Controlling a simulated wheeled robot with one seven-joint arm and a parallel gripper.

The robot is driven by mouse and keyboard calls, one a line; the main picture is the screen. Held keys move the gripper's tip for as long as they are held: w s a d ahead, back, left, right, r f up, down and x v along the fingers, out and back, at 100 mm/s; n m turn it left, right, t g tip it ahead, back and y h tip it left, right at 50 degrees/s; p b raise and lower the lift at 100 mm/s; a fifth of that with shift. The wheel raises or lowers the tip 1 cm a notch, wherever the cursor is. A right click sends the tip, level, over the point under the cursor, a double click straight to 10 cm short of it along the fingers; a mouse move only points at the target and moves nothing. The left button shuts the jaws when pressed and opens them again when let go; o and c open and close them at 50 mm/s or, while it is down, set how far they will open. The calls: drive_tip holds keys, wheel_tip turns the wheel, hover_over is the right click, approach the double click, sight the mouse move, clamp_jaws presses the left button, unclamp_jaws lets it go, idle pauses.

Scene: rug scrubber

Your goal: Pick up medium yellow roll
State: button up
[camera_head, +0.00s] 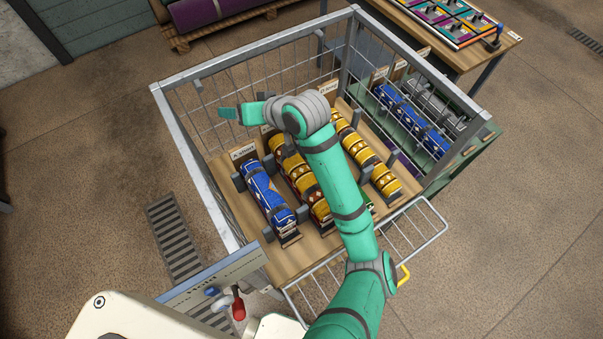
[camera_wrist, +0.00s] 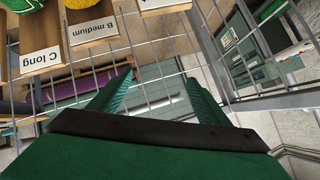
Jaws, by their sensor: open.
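Two yellow patterned rolls lie in the wire cage in the head view: one (camera_head: 283,158) left of centre, partly hidden by my arm, and one (camera_head: 362,152) to its right. In the wrist view a yellow roll end (camera_wrist: 97,14) shows at the top edge behind the label "B medium" (camera_wrist: 92,30). My gripper (camera_head: 230,112) is raised over the far left part of the cage, pointing left, apart from the rolls. Its two green fingers (camera_wrist: 157,92) are spread with nothing between them.
A blue roll (camera_head: 266,195) lies left of the yellow ones on the wooden base (camera_head: 226,180). Another blue roll (camera_head: 412,119) lies on the right side. A label "C long" (camera_wrist: 41,59) shows in the wrist view. A table (camera_head: 440,42) stands behind.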

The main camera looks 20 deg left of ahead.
drive_tip(key=s+d+f+n+g+h, duration=0.2)
drive_tip(key=s+d+f+g+h, duration=0.1)
drive_tip(key=d+f+h, duration=0.25)
drive_tip(key=g+h, duration=0.1)
drive_tip(key=h, duration=0.4)
hover_over(302, 170)
drive_tip(key=shift+w+a+f+n+y, duration=0.15)
drive_tip(key=shift+a+f+n+y, duration=0.15)
drive_tip(key=shift+f, duration=0.2)
drive_tip(key=f, duration=0.5)
drive_tip(key=shift+s+d, duration=0.2)
drive_tip(key=shift+d, duration=0.15)
drive_tip(key=shift+a+f, duration=0.1)
drive_tip(key=shift+f, duration=2.8)
drive_tip(key=shift+w, duration=0.1)
drive_tip(key=c, duration=0.5)
drive_tip(key=shift+a, duration=0.15)
drive_tip(key=c, duration=0.9)
drive_tip(key=shift+o, duration=0.2)
